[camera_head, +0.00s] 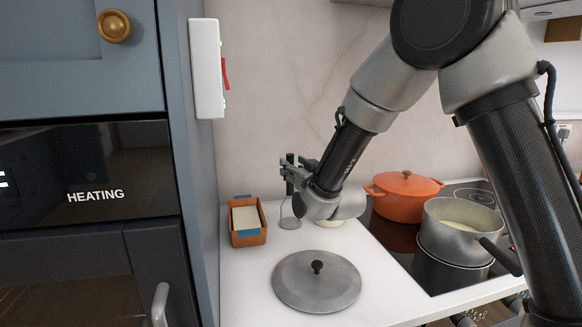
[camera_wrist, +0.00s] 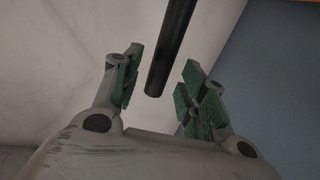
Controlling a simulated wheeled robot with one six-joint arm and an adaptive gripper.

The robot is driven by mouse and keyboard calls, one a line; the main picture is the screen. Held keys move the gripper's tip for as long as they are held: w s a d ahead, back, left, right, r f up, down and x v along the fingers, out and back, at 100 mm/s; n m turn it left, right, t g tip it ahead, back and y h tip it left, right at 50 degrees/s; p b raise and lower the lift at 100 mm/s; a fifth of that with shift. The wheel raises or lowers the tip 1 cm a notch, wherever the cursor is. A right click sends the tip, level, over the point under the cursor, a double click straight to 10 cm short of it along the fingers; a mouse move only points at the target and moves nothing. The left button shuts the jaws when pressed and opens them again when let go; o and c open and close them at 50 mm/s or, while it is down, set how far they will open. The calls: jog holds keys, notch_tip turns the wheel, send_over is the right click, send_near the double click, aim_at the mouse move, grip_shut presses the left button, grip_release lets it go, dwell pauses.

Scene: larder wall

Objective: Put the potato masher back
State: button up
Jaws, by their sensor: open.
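The potato masher (camera_head: 290,222) appears to stand upright on the white counter by the back wall, its round head down and its thin wire shaft rising to my gripper. Its dark handle (camera_wrist: 170,45) runs between my fingers in the wrist view. My gripper (camera_head: 296,168) is around the handle from the right side. In the wrist view my gripper (camera_wrist: 162,62) is open, with green-padded fingers on both sides of the handle and gaps visible beside it. My gripper partly hides the upper part of the masher in the head view.
An orange-brown box (camera_head: 248,238) stands left of the masher. A grey lid with a black knob (camera_head: 316,284) lies in front. To the right, an orange pot (camera_head: 404,208) and a grey pan (camera_head: 450,236) are on the hob. A tall blue oven cabinet (camera_head: 185,150) borders the left.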

jog(key=v, duration=0.9)
jog(key=shift+s+d, duration=0.15)
